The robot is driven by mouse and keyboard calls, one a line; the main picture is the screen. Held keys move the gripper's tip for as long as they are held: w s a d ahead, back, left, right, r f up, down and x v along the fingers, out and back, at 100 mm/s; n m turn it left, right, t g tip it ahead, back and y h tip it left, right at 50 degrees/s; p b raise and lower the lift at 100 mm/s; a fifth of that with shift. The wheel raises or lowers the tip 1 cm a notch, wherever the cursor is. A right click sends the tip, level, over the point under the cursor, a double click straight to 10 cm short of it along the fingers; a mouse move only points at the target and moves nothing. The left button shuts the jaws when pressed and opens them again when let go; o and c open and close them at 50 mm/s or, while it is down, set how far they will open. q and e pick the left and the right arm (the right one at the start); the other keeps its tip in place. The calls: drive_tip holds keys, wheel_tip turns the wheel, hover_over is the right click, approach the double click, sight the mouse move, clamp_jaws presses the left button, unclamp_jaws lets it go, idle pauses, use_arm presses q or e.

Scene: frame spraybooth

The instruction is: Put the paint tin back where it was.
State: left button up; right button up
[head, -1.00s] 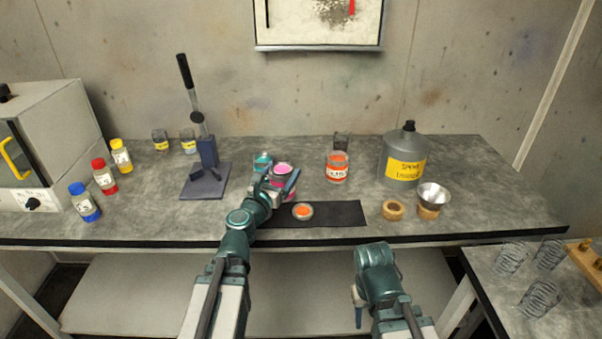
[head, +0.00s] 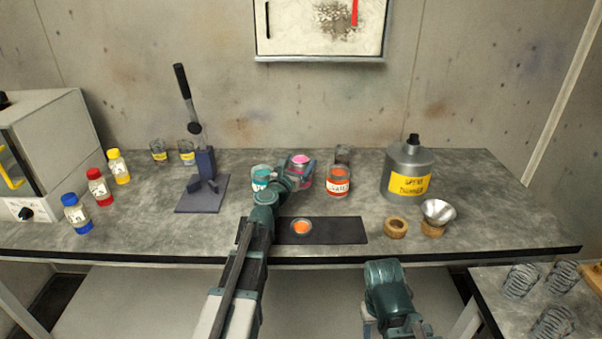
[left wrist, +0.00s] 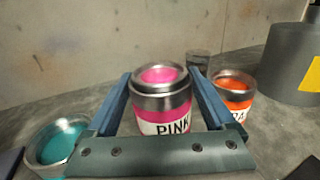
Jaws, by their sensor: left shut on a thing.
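The pink paint tin (head: 301,162) shows in the head view toward the back middle of the bench, between a teal tin and an orange tin. In the left wrist view the tin (left wrist: 162,100) stands upright, open-topped with pink paint and a "PINK" label. My left gripper (head: 304,178) is shut on it, one blue finger on each side; the fingers (left wrist: 164,98) also show in the left wrist view. I cannot tell whether the tin's base touches the bench. My right arm (head: 388,290) is low at the front, in front of the bench; its fingertips are not clear.
A teal tin (head: 261,176) is close left of the held tin and an orange tin (head: 338,181) close right. A dark jar (head: 343,154) stands behind. A thinner can (head: 407,172) stands right.

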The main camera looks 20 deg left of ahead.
use_arm(q)
wheel_tip(320, 180, down, 4)
drive_tip(key=b, duration=0.3)
drive_tip(key=shift+r, duration=0.35)
drive_tip(key=o, duration=1.5)
